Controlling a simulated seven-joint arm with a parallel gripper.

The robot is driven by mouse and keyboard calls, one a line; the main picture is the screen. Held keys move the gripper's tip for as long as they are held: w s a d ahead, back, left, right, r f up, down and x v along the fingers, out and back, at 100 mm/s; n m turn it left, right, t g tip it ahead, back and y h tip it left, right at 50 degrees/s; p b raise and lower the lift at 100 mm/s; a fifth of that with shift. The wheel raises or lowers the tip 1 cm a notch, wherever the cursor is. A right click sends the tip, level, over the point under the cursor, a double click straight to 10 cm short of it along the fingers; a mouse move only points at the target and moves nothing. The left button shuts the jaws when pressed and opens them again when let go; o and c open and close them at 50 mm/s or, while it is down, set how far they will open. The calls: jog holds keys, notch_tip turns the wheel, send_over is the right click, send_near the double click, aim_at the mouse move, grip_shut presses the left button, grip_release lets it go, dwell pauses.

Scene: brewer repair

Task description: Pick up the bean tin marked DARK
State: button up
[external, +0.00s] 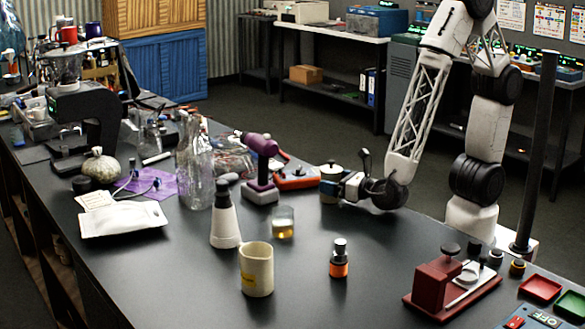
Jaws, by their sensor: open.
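No lettering reading DARK can be made out, so I cannot tell for sure which container is the bean tin. A small cream canister with a dark knob on top (330,180) stands upright near the middle of the bench. My gripper (341,187) is low over the bench, right beside this canister, pointing left. It is open; whether its fingers touch the canister or reach around it is too small to tell. A small orange jar with a black and silver top (339,260) stands upright nearer the front.
A cream cup (256,270), a white cone-shaped bottle (224,218) and a glass of amber liquid (283,222) stand left of the orange jar. A purple tool (262,165) and red device (298,178) are behind. A red press (437,285) stands right. Bare bench lies between.

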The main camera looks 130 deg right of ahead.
aim_at(341, 171)
jog(key=shift+w+d, duration=0.1)
jog(key=shift+d, duration=0.15)
jog(key=shift+c, duration=0.4)
jog(key=c, duration=1)
jog(key=shift+r, duration=0.15)
jog(key=shift+c, duration=0.2)
jog(key=shift+r, duration=0.75)
notch_tip(341, 171, up, 2)
jog(key=s+a, duration=0.3)
jog(key=s, duration=0.4)
jog(key=s+a+r, duration=0.1)
jog(key=s+a, duration=0.2)
jog(key=s, duration=0.4)
jog(key=shift+s, duration=0.4)
jog(key=shift+r, duration=0.1)
